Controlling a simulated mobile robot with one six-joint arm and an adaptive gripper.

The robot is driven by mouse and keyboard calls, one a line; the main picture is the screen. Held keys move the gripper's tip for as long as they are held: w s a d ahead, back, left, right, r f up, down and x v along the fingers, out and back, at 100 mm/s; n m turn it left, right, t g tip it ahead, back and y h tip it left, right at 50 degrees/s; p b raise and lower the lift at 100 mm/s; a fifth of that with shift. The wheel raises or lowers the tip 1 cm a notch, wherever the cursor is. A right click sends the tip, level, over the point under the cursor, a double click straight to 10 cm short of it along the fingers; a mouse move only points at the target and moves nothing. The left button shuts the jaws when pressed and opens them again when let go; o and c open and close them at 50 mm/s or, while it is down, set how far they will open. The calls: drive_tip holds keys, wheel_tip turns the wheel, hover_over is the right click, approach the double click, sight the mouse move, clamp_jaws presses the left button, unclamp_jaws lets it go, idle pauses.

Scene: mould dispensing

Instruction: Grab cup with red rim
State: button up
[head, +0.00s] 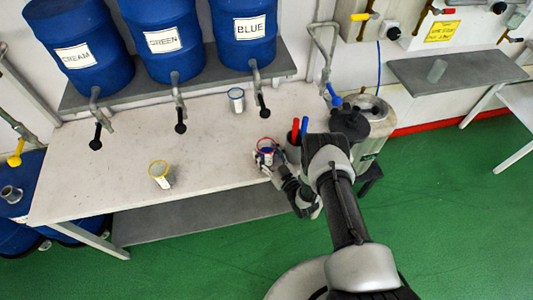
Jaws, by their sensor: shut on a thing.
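The cup with the red rim (266,146) is at the right end of the pale bench, near its front edge. It looks upright, and blue shows inside it. My gripper (268,160) is at the cup and shut on it. The fingers and part of the cup are hard to make out at this size. I cannot tell whether the cup touches the bench.
A yellow-rimmed cup (160,175) stands at the bench front left, and another cup (236,100) at the back. Blue drums labelled CREAM (85,75), GREEN (163,60) and BLUE (245,48) sit above, with taps overhanging. A container holds red and blue handles (299,128) beside my arm. The bench middle (205,135) is clear.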

drive_tip(key=shift+c, duration=1)
drive_tip(key=shift+r, duration=0.1)
